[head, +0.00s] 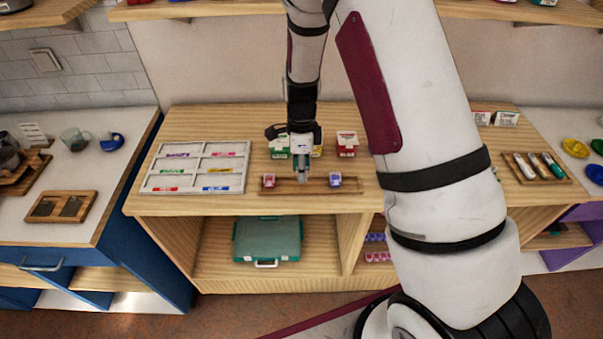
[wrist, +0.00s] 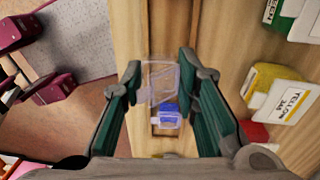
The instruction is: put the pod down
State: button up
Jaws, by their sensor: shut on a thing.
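My gripper (head: 301,172) is shut on a clear, see-through pod (wrist: 160,84), held between the two green fingertips in the wrist view (wrist: 161,78). It is over the middle of a long narrow wooden rack (head: 318,187) near the front of the counter. A pod with a red label (head: 268,180) stands at the rack's left end. A pod with a blue label (head: 335,180) stands toward its right end and also shows beyond the held pod in the wrist view (wrist: 168,116). I cannot tell whether the held pod touches the rack.
Behind the rack stand a green box (head: 279,148), a yellow box (wrist: 275,92) and a red box (head: 346,144). A white sorting board (head: 196,178) with coloured labels lies to the left. A tray of tubes (head: 537,167) lies at the right. The strip in front of the rack is clear.

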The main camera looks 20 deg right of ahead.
jog(key=shift+w+d, duration=0.1)
jog(key=shift+w, duration=0.15)
jog(key=shift+w+d+f+p, duration=0.15)
jog(key=shift+f+p, duration=0.1)
jog(key=shift+f, duration=0.65)
jog(key=shift+w+a+f+p, duration=0.15)
jog(key=shift+f+p, duration=0.1)
jog(key=shift+f, duration=0.65)
jog(key=shift+d+f, duration=0.1)
jog(key=shift+f, duration=0.05)
jog(key=o, duration=1.1)
